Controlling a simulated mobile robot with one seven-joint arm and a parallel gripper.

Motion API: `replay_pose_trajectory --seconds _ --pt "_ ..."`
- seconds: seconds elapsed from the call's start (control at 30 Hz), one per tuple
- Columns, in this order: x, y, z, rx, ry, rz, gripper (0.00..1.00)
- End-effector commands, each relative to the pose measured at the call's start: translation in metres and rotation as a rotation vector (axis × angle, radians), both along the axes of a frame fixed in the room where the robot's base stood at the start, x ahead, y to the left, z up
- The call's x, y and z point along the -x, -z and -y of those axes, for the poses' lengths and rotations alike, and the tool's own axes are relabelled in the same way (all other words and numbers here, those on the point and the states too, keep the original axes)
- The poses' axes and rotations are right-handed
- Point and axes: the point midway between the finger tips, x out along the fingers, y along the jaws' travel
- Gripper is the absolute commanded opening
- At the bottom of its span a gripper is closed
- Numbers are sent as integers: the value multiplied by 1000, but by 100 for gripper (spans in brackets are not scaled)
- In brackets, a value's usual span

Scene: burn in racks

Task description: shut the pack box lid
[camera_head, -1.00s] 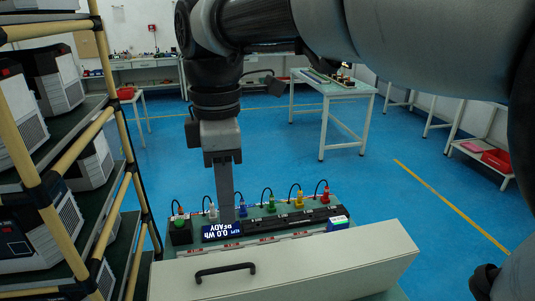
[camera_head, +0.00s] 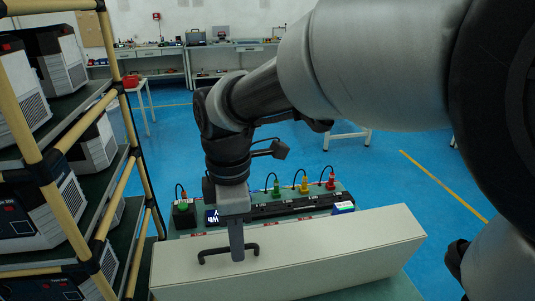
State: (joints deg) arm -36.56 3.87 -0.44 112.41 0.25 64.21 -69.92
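The pack box lid (camera_head: 330,255) is a long beige panel across the lower middle, near me. It has a black bar handle (camera_head: 215,250) on its face, left of centre. My gripper (camera_head: 238,257) points down, and its fingers overlap the right part of the handle in the picture. The fingers show edge-on as one narrow grey bar, so their gap is hidden. I cannot tell whether they touch or hold the handle. The box's inside is not visible behind the panel.
Behind the lid is a green-topped bench with a black socket strip (camera_head: 290,207), coloured plugs and a lit display (camera_head: 211,216), partly hidden by my arm. A rack (camera_head: 95,195) with yellow poles and grey units stands close on the left. Blue floor (camera_head: 385,180) is open beyond.

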Motion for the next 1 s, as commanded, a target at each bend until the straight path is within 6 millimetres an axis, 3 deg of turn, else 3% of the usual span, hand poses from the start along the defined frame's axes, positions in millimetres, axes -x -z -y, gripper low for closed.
replay_pose_trajectory --seconds 0.1,0.3,0.73,1.0 --pt "0 0 0 0 0 0 28" --pt "0 0 0 0 0 0 0" --pt "-7 -6 -2 8 2 -28 0" --pt "-42 -18 -11 39 4 -137 0"
